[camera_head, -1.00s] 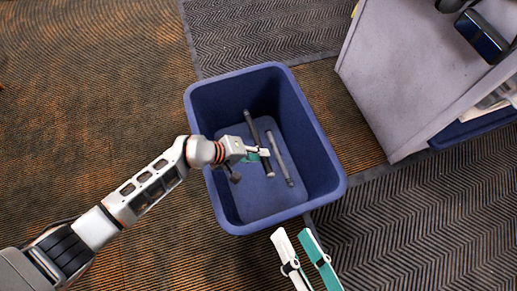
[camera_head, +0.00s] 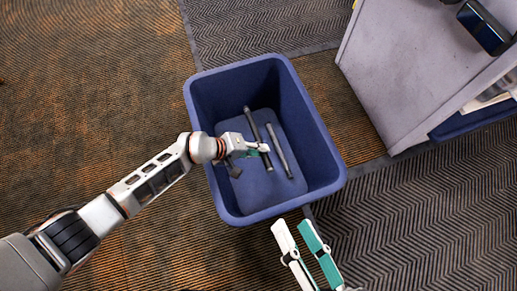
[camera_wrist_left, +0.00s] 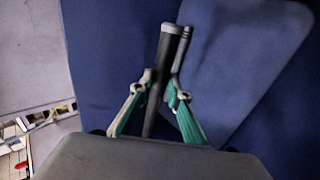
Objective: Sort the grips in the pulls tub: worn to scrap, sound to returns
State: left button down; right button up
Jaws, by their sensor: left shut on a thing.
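The blue pulls tub (camera_head: 205,190) stands on the floor. Two slim grips lie inside it, side by side and slanted: a darker one (camera_head: 251,124) and a greyer one (camera_head: 279,149) to its right. My left gripper (camera_head: 264,147) reaches into the tub and is shut on the darker grip. In the left wrist view the dark grip (camera_wrist_left: 167,60) runs between the fingertips, and the greyer one (camera_wrist_left: 183,48) shows just beyond the right fingertip. I cannot tell wear on either. My right gripper (camera_head: 293,223) is open and empty at the tub's near edge.
A pale grey cabinet (camera_head: 400,75) stands right of the tub, with a blue bin edge (camera_head: 470,122) and a dark object (camera_head: 484,28) on its far side. Dark ribbed mats (camera_head: 430,220) lie on the brown carpet. Floor at left is clear.

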pick_arm(q)
jog(key=c, duration=1.8)
grip_release()
jog(key=v, duration=1.2)
